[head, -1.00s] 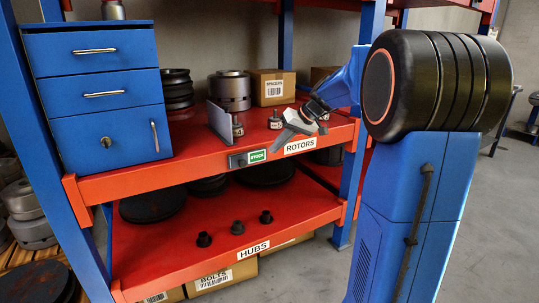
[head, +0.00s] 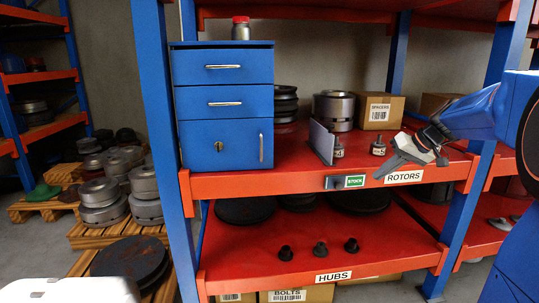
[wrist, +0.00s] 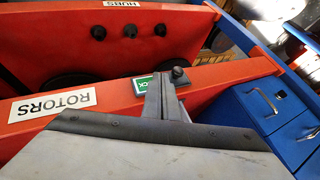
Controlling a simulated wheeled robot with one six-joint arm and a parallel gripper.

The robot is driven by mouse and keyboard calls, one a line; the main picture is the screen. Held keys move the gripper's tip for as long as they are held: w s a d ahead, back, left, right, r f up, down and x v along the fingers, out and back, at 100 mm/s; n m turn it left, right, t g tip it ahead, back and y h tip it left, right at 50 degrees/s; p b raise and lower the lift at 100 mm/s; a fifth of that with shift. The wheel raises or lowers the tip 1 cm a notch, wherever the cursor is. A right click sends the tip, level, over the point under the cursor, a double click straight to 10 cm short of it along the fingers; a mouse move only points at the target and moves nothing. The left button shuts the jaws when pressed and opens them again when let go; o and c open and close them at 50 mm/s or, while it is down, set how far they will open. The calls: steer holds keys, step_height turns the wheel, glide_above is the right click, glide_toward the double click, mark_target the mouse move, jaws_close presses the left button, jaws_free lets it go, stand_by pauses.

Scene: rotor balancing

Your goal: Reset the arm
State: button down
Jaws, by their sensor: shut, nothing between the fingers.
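My gripper (head: 380,177) is grey and hangs at the front edge of the upper red shelf, just above the ROTORS label in the head view. My blue arm comes in from the right behind it. In the wrist view the gripper's fingers (wrist: 165,85) lie close together with nothing between them. There they overlap the shelf edge beside the green STOCK tag (wrist: 143,86). I cannot tell whether they touch the shelf.
A blue drawer cabinet (head: 222,102), an upright grey plate (head: 321,142) and two small metal parts stand on the upper shelf (head: 240,184). Three black hubs (head: 320,249) sit on the lower shelf. Pallets with rotors (head: 100,192) stand at the left.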

steer(key=s+a+f+h, duration=0.1)
steer(key=s+a+f, duration=0.1)
steer(key=s+a, duration=0.5)
steer(key=s+a+f+g+h, duration=0.1)
steer(key=s+a+f+h, duration=0.15)
steer(key=s, duration=0.75)
steer(key=s+a+f, duration=0.3)
steer(key=s+a, duration=0.1)
steer(key=s, duration=0.5)
steer(key=s+f+h, duration=0.1)
steer(key=s+f, duration=0.4)
steer(key=s, duration=0.3)
steer(key=shift+s+f+h, duration=0.25)
steer(key=shift+s+h, duration=0.1)
steer(key=shift+s, duration=0.05)
